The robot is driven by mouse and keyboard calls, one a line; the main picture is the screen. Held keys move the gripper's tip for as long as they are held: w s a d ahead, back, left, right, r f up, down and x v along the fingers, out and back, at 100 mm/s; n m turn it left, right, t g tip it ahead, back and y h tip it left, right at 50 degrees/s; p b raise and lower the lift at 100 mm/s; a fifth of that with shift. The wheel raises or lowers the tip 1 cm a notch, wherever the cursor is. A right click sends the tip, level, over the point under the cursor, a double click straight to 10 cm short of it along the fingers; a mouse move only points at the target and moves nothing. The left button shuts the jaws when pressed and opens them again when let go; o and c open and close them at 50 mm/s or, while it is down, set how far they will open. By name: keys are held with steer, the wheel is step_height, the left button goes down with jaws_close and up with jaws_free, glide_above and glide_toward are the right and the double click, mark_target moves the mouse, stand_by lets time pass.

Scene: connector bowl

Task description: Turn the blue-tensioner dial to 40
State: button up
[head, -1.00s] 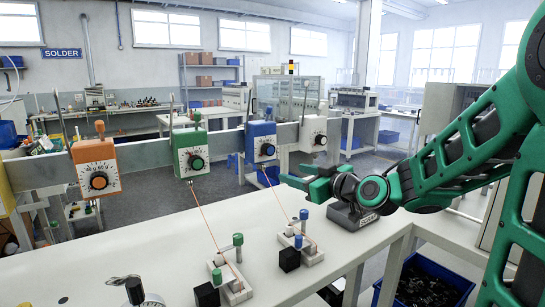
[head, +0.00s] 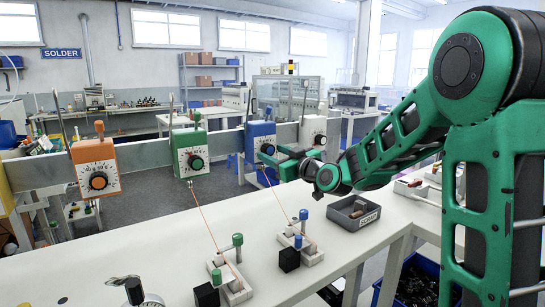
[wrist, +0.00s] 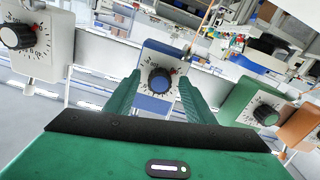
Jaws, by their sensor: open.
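The blue tensioner (head: 260,133) hangs on the grey rail, with a white scale plate and a dial on its front. In the wrist view its black dial (wrist: 159,79) lies between the fingertips, near the middle of the picture. A red mark shows at the dial's upper right; the scale numbers are too small to read. My gripper (head: 268,156) is open in front of the blue tensioner, and it also shows in the wrist view (wrist: 158,88) with one green finger on each side of the dial. I cannot tell whether the fingers touch it. In the head view the gripper partly covers the dial.
A green tensioner (head: 190,153), an orange tensioner (head: 96,167) and a white tensioner (head: 313,131) share the rail (head: 140,154). Orange threads run down to posts on the white table (head: 150,240). A grey tray (head: 354,212) stands at the right.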

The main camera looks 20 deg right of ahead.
steer(key=shift+w+a, duration=0.1)
steer(key=shift+w, duration=0.15)
steer(key=c, duration=1.1)
steer(key=shift+o, duration=0.2)
steer(key=shift+m, duration=0.3)
